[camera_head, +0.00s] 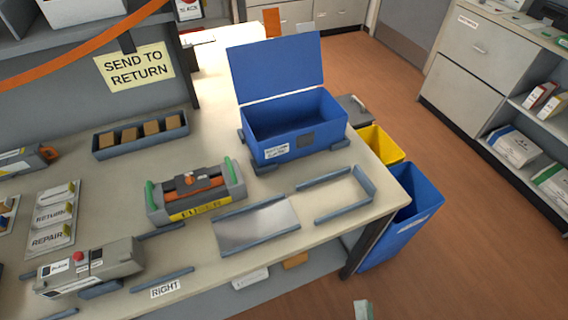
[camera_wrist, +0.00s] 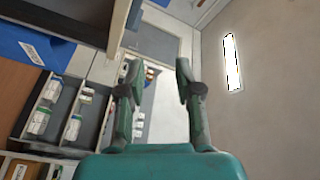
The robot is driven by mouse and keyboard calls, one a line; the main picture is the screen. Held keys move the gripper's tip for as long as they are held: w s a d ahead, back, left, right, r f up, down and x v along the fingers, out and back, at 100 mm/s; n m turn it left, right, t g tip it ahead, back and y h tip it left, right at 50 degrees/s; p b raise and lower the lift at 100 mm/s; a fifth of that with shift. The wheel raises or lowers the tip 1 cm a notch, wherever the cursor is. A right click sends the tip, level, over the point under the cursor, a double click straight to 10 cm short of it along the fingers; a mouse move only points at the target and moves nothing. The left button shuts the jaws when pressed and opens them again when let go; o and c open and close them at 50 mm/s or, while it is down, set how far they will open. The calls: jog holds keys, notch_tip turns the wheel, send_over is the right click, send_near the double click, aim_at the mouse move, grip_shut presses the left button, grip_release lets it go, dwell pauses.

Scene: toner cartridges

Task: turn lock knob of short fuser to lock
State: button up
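A grey fuser unit (camera_head: 236,196) with green end handles and a yellow label reading FUSER sits on the bench in the head view. An orange part (camera_head: 205,182) lies along its top with dark pieces around it; which piece is the lock knob, and how it is turned, is too small to tell. My gripper (camera_wrist: 157,72) shows only in the wrist view. Its two fingers are apart with nothing between them, and it points at the room, away from the bench top. The fuser is not in the wrist view.
An open blue box (camera_head: 318,125) stands behind right of the fuser. A metal plate (camera_head: 255,226) and a U-shaped rail (camera_head: 368,183) lie to its right. A grey unit with a red knob (camera_head: 78,256) is at front left. A parts tray (camera_head: 141,134) stands behind.

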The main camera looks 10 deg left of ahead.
aim_at(189, 182)
jog(key=w+a+m+y, duration=0.1)
jog(key=w+a+m, duration=0.4)
jog(key=a, duration=0.4)
jog(key=w+a+r+m+y, duration=0.1)
jog(key=w+a+m, duration=0.4)
jog(key=a, duration=0.3)
jog(key=w+a+m+y, duration=0.2)
jog(key=w+a+m, duration=0.3)
jog(key=a, duration=0.4)
jog(key=shift+w+a+r+m+g, duration=0.25)
jog(key=shift+a+r+m+g, duration=0.05)
jog(key=shift+g, duration=0.1)
jog(key=a+m+y, duration=0.1)
jog(key=a, duration=0.3)
jog(key=a+r+m+g, duration=0.1)
jog(key=a, duration=0.3)
jog(key=a+r+m+g+y, duration=0.1)
jog(key=a, duration=0.3)
jog(key=shift+s+a+r+y, duration=0.1)
jog(key=shift+s+a+y, duration=0.1)
jog(key=shift+s+y, duration=0.15)
jog(key=shift+w+a, duration=0.15)
jog(key=shift+a, duration=0.1)
jog(key=x, duration=1)
jog(key=shift+w+a, duration=0.1)
jog(key=shift+w, duration=0.05)
grip_shut()
